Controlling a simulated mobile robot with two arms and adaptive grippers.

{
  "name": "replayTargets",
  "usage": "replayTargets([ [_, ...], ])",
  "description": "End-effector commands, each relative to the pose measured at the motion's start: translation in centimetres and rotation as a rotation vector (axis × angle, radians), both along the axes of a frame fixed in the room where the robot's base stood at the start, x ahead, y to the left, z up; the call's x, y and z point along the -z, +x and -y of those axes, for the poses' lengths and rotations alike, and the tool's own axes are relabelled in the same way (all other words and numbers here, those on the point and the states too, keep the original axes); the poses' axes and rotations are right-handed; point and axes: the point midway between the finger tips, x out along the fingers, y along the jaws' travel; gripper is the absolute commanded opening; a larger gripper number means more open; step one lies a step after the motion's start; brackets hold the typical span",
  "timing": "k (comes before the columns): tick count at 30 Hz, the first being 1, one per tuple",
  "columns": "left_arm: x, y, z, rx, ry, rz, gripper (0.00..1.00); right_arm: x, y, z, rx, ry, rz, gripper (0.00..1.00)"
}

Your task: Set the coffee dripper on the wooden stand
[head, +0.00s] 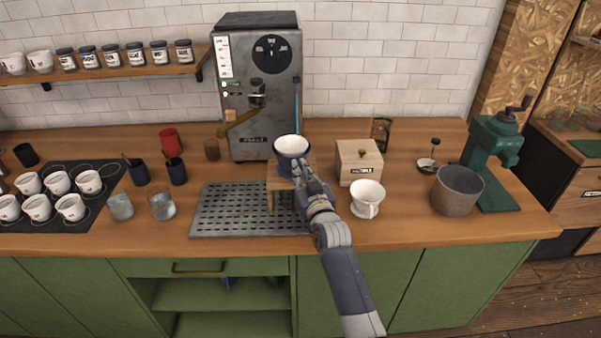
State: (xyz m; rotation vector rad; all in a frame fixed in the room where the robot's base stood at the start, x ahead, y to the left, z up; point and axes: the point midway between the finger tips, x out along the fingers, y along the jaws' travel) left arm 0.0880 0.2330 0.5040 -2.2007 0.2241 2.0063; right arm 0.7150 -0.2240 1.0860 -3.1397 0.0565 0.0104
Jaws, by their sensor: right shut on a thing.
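A dark blue coffee dripper (289,147) with a pale inside and rim is at the middle of the head view, upright. My right gripper (300,168) is shut on its near right side. The dripper is right over the small wooden stand (277,184), which stands at the perforated metal tray. I cannot tell whether the dripper's base touches the stand's top, as the gripper hides part of both. A second, white dripper-like cup (367,199) stands on the counter to the right. My left gripper is not in view.
A wooden box (359,162) stands close right of the stand. The perforated tray (230,210) lies left, and a grey coffee machine (258,95) rises behind. A metal pot (457,190) and a green grinder (491,150) are further right. Two glasses (162,206) stand left.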

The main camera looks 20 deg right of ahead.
Motion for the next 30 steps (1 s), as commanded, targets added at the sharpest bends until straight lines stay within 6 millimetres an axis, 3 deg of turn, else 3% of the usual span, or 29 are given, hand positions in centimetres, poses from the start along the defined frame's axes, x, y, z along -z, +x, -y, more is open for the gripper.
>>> replayTargets([
  [26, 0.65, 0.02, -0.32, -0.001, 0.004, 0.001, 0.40, 0.84, 0.00, -0.01, 0.000, -0.001, 0.004, 0.00],
  [27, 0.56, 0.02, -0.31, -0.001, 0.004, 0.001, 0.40, 0.72, 0.01, -0.01, 0.000, -0.001, 0.004, 0.17],
  [29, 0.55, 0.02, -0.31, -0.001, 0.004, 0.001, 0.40, 0.74, 0.01, -0.01, 0.000, -0.001, 0.003, 0.30],
  [30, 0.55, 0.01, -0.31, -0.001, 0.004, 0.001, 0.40, 0.76, 0.00, -0.01, 0.000, -0.001, 0.003, 0.31],
])
